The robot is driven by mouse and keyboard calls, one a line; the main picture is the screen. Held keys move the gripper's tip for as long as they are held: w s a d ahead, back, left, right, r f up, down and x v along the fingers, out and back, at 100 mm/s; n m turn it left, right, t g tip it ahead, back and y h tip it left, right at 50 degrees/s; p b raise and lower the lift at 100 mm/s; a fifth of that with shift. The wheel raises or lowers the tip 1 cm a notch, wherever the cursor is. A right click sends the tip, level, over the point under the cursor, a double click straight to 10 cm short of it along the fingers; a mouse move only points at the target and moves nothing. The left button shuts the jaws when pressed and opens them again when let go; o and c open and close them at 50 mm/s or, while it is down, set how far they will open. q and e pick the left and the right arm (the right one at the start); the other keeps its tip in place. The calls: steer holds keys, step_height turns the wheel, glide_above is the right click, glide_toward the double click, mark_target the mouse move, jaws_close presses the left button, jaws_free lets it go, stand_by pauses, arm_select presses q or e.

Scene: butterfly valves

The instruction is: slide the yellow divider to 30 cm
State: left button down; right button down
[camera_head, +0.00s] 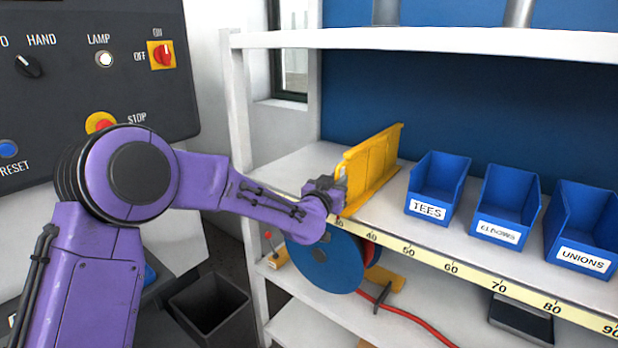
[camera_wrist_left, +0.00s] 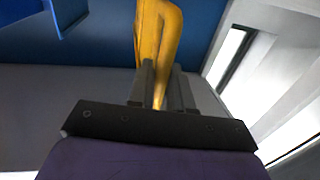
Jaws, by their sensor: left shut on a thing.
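The yellow divider (camera_head: 372,167) stands upright on the white shelf, left of the blue bins. A scale strip (camera_head: 430,255) with numbers runs along the shelf's front edge. The divider's front end is close to the 30 mark, which my gripper and arm partly cover, so its exact reading cannot be told. My left gripper (camera_head: 338,186) is shut on the divider's front edge. In the left wrist view the divider (camera_wrist_left: 158,50) rises from between the two dark fingers (camera_wrist_left: 160,90). My right gripper does not show.
Blue bins labelled TEES (camera_head: 436,190), ELBOWS (camera_head: 505,208) and UNIONS (camera_head: 583,232) stand right of the divider. A white shelf post (camera_head: 238,115) is at the left. A blue reel (camera_head: 325,258) with red hose sits below. A control panel (camera_head: 90,70) is at far left.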

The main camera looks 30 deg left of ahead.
arm_select(q)
steer(key=shift+d+r, duration=0.1)
steer(key=shift+d, duration=0.2)
steer(key=shift+a, duration=0.2)
steer(key=c, duration=1.2)
jaws_free()
steer(key=shift+s, duration=0.3)
steer(key=s+b, duration=0.3)
steer(key=s, duration=0.7)
steer(key=shift+d+b, duration=0.15)
steer(key=shift+b, duration=0.25)
